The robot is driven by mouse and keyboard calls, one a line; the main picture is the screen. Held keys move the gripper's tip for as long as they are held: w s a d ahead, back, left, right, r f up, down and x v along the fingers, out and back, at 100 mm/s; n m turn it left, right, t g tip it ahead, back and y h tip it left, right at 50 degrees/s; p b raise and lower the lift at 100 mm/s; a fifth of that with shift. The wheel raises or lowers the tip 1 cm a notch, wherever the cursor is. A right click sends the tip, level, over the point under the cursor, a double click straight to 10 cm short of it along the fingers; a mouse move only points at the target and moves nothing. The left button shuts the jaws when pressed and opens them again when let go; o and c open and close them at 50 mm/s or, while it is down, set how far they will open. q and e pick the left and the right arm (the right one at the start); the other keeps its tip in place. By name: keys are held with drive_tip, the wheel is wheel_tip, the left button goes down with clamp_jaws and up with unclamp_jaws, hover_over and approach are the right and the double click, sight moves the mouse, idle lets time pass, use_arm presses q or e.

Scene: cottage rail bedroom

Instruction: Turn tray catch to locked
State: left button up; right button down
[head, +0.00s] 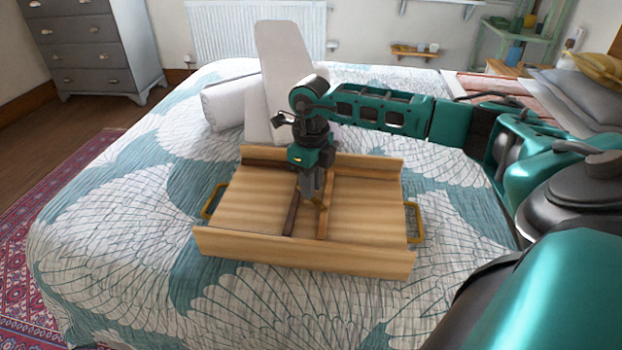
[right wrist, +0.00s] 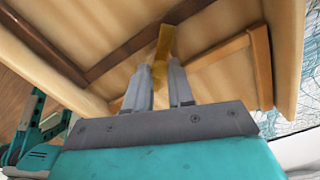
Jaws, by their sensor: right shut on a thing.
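A wooden tray (head: 300,260) with raised front and back walls lies on the bed. It has brass side handles and dividing strips across its middle. My right gripper (head: 316,200) points down into the tray near the middle strips. In the right wrist view, my right gripper (right wrist: 167,85) is shut on a small brass-coloured catch (right wrist: 164,42). The catch stands between the fingers, close to a dark strip and a lighter wooden strip. The fingers hide its lower part, and I cannot read its locked or unlocked position. My left gripper is not in view.
The bed (head: 130,215) has a teal and white patterned cover, with free room left of the tray. A grey drawer chest (head: 90,50) is at the back left. Shelves and pillows (head: 575,95) are at the right.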

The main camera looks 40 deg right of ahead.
drive_tip(key=n, duration=0.4)
drive_tip(key=shift+r+n, duration=0.1)
drive_tip(key=shift+n, duration=0.2)
drive_tip(key=n, duration=0.4)
drive_tip(key=shift+p, duration=0.35)
drive_tip(key=shift+n, duration=0.3)
drive_tip(key=c, duration=1)
unclamp_jaws()
wheel_tip(320, 180, up, 13)
drive_tip(key=p, duration=0.2)
drive_tip(key=shift+a, duration=0.1)
